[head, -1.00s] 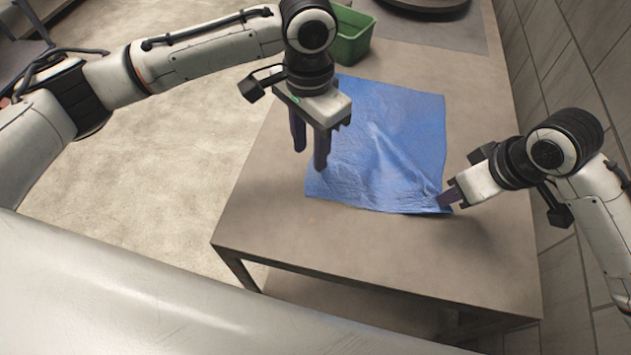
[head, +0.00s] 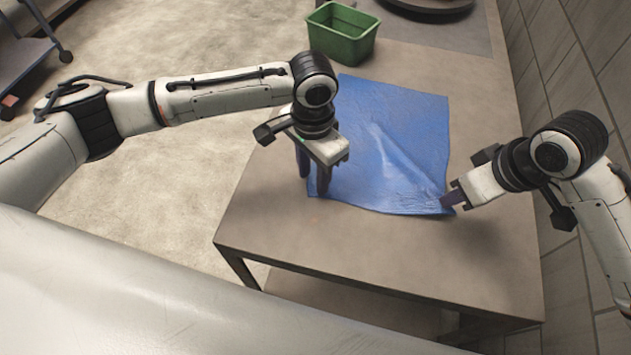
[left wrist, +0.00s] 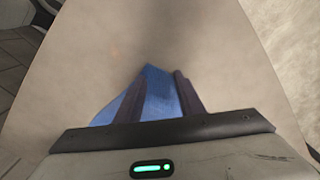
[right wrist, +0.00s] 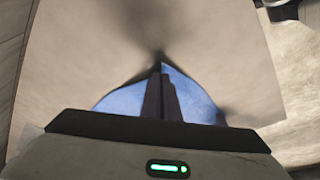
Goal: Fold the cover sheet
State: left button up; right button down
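The blue cover sheet (head: 385,140) lies spread on the table, mostly flat, with soft creases running toward its near right corner. My right gripper (head: 448,198) is at that corner, and in the right wrist view its fingers (right wrist: 160,97) are together on the sheet (right wrist: 122,102). My left gripper (head: 313,186) is at the near left corner, pointing down. In the left wrist view its fingers (left wrist: 162,88) are apart, with the sheet's corner (left wrist: 158,88) between them. The sheet's left edge is partly hidden behind the left gripper in the head view.
The grey-brown table (head: 350,245) is bare in front of the sheet. A green bin (head: 342,33) stands at the table's back left. A dark round object (head: 428,5) is at the back. A tiled wall (head: 575,60) runs along the right.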

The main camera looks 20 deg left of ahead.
pick_arm(q)
jog(key=shift+f, duration=0.1)
jog(key=shift+c, duration=0.3)
grip_shut()
jog(key=shift+s, duration=0.1)
jog(key=shift+r, duration=2.55)
